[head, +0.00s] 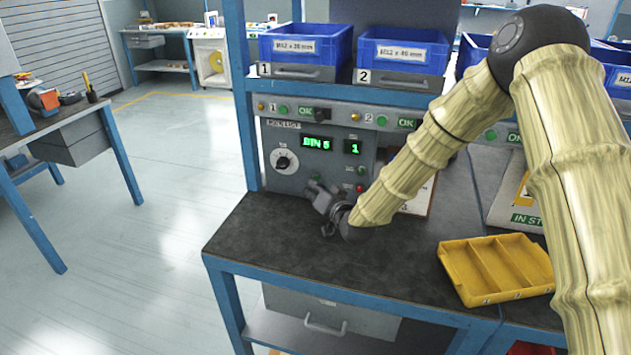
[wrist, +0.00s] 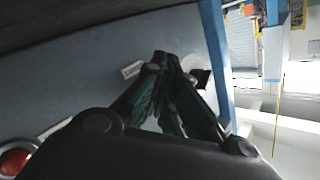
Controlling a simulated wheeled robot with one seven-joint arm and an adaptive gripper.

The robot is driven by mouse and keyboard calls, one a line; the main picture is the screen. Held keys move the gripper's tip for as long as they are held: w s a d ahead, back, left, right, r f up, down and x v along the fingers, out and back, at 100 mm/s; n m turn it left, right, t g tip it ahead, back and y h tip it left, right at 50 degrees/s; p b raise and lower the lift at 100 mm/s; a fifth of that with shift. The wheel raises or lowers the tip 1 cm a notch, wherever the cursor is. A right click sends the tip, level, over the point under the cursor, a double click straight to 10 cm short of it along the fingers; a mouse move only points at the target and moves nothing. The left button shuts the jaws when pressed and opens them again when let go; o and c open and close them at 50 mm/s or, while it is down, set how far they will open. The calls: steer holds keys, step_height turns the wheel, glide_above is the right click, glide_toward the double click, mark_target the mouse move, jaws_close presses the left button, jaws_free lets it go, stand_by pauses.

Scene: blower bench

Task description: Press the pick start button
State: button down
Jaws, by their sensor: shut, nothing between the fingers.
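The grey pick list panel (head: 276,152) stands at the back of the dark bench, with green displays reading "BIN 5" and "1". A green button (head: 361,171) and a red button (head: 360,188) sit at its lower right; their labels are too small to read. My gripper (head: 316,187) is in front of the panel's lower part, left of these buttons, and hides some of it. In the wrist view my gripper (wrist: 170,62) is shut and empty, with the panel face behind it. A red button (wrist: 14,160) shows at the lower left there. I cannot tell whether the fingertips touch the panel.
A selector knob (head: 284,162) is on the panel's left. Blue bins (head: 300,48) stand on the shelf above. A yellow divided tray (head: 495,268) lies on the bench at the right. The bench top left of my gripper is clear.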

steer(key=shift+s+a, duration=0.25)
steer(key=shift+s, duration=0.5)
steer(key=shift+s+a, duration=0.25)
steer(key=shift+s, duration=0.55)
steer(key=shift+s+a, duration=0.3)
steer(key=shift+s, duration=0.5)
steer(key=shift+s+a, duration=0.25)
steer(key=shift+s, duration=0.55)
